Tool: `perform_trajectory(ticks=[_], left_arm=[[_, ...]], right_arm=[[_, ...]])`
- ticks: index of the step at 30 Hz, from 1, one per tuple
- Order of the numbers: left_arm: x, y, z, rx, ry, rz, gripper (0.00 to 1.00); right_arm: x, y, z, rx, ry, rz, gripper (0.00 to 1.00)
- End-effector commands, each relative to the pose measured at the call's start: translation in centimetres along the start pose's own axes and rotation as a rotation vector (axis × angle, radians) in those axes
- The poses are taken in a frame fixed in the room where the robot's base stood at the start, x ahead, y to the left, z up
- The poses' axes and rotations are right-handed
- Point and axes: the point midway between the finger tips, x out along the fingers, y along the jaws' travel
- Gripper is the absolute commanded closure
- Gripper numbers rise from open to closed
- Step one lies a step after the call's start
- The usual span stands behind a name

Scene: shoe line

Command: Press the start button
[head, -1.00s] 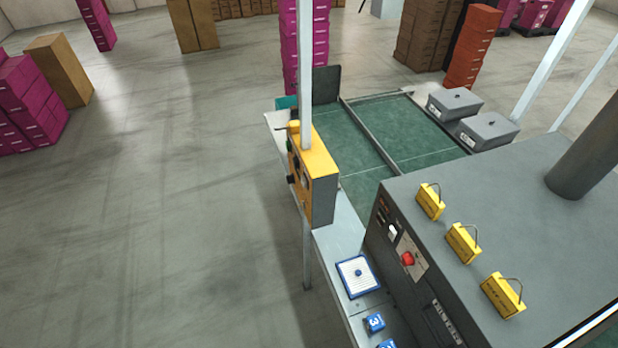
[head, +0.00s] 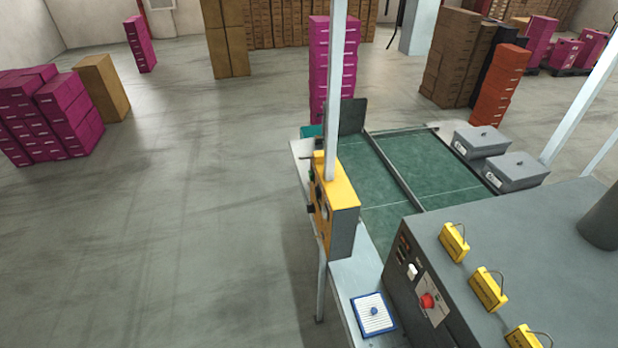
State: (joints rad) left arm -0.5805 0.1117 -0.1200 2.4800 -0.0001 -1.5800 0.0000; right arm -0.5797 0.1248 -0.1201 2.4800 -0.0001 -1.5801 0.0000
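A yellow and grey control box (head: 339,208) is mounted on a white post in the head view. Dark round controls show on its left face (head: 318,200), seen at a steep angle. A grey machine (head: 520,250) stands to its right. Its front panel has a red button (head: 428,301) on a light plate and a white switch (head: 412,270) above it. No label that reads as start is legible, so I cannot tell which control is the start button. Neither of my grippers is in view.
A green conveyor bed (head: 420,170) lies behind the control box, with grey lidded boxes (head: 482,139) on its right. Yellow padlock-like blocks (head: 454,242) sit on the machine. A blue-and-white tray (head: 373,314) lies on the ledge. Open floor (head: 170,230) fills the left.

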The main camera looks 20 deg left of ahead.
Motion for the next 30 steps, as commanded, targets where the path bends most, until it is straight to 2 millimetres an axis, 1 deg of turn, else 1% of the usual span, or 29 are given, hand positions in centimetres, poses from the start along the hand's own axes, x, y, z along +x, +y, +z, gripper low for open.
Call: perform_trajectory(ticks=[2, 15, 30], left_arm=[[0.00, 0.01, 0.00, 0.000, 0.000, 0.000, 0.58], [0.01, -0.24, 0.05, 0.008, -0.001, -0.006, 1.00], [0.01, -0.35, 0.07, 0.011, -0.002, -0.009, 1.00]], right_arm=[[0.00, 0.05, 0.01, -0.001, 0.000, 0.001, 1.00], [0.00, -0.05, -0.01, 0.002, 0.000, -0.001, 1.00], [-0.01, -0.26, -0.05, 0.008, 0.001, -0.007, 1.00]])
